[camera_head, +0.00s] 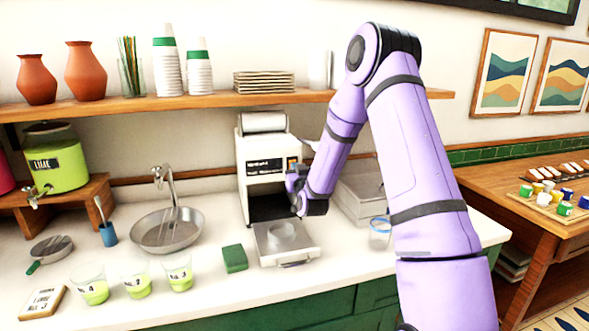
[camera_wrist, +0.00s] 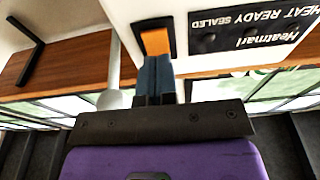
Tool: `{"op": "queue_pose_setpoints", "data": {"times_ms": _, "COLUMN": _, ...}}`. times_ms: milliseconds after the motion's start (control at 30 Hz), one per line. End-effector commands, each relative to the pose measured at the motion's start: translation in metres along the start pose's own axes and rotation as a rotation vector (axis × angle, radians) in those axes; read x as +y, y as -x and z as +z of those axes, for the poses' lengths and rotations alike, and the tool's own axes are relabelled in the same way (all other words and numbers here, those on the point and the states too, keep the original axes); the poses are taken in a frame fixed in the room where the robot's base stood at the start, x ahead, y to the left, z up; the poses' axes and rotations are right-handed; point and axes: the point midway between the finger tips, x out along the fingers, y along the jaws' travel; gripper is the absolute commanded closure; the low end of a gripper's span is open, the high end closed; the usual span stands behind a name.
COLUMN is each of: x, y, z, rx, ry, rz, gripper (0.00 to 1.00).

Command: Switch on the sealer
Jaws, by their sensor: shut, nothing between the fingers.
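Beside the panel is an orange switch (camera_wrist: 155,41) in a dark frame. My gripper (camera_wrist: 154,60) is shut and empty, its fingertips at the lower edge of the switch. I cannot tell whether they touch it. In the head view my gripper (camera_head: 293,175) is at the sealer's right front.
A sink (camera_head: 168,232), a green sponge (camera_head: 234,258) and several cups with green liquid stand left of the sealer. A clear cup with a blue rim (camera_head: 380,232) stands to its right, partly behind my arm. A shelf (camera_head: 215,100) runs above.

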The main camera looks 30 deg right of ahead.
Motion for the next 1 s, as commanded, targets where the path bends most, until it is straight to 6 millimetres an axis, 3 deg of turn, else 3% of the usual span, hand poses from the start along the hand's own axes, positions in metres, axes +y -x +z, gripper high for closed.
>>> {"op": "queue_pose_setpoints", "data": {"times_ms": 167, "x": 0.0, "y": -0.009, "z": 0.0, "rx": 0.0, "ry": -0.001, "rz": 0.0, "gripper": 1.0}}
{"op": "queue_pose_setpoints", "data": {"times_ms": 600, "x": 0.0, "y": -0.012, "z": -0.001, "rx": -0.013, "ry": 0.0, "rz": 0.0, "gripper": 1.0}}
{"op": "queue_pose_setpoints", "data": {"times_ms": 1000, "x": -0.001, "y": -0.024, "z": -0.009, "rx": -0.222, "ry": 0.0, "rz": -0.001, "gripper": 1.0}}
